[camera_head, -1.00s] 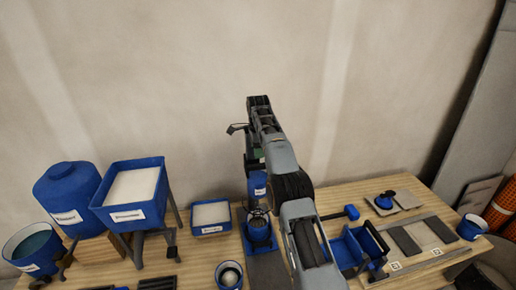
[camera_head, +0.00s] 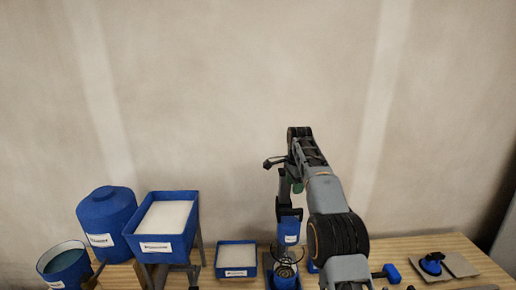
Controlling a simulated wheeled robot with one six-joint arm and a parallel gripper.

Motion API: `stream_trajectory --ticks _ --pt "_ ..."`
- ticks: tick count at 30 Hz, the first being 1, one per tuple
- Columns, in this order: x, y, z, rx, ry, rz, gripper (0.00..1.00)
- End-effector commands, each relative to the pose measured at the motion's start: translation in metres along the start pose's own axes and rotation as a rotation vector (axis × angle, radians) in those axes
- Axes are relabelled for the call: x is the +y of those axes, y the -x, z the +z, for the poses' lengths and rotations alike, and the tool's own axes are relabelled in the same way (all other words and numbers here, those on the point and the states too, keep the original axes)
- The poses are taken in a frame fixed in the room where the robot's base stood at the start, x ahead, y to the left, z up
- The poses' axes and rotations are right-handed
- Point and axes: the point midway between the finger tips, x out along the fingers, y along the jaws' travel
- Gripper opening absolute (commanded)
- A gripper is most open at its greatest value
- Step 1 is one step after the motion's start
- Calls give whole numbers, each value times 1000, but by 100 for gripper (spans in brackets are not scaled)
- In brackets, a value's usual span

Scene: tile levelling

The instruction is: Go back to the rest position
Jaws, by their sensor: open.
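My arm reaches from the lower right up and over toward the wall, and its end hangs down at the middle of the picture. My gripper (camera_head: 284,207) is small and dark here, open, just above a blue cylinder (camera_head: 291,229) with a label. A wire whisk (camera_head: 285,268) shows below that cylinder, over a blue base. Whether the fingers touch the cylinder I cannot tell.
To the left stand a blue hopper (camera_head: 152,244) of white powder, a lidded blue drum (camera_head: 107,222), a bucket of liquid (camera_head: 65,264) and a low white-filled tray (camera_head: 236,258). A blue mallet head (camera_head: 392,272) and a blue suction tool (camera_head: 431,263) lie right. The wall above is bare.

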Motion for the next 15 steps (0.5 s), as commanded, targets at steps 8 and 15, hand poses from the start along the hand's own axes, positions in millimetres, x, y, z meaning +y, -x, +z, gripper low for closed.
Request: stream_trajectory --ticks 8,15 --pt "87 57 20 53 422 -111 49" --pt "193 54 45 133 784 -183 49"
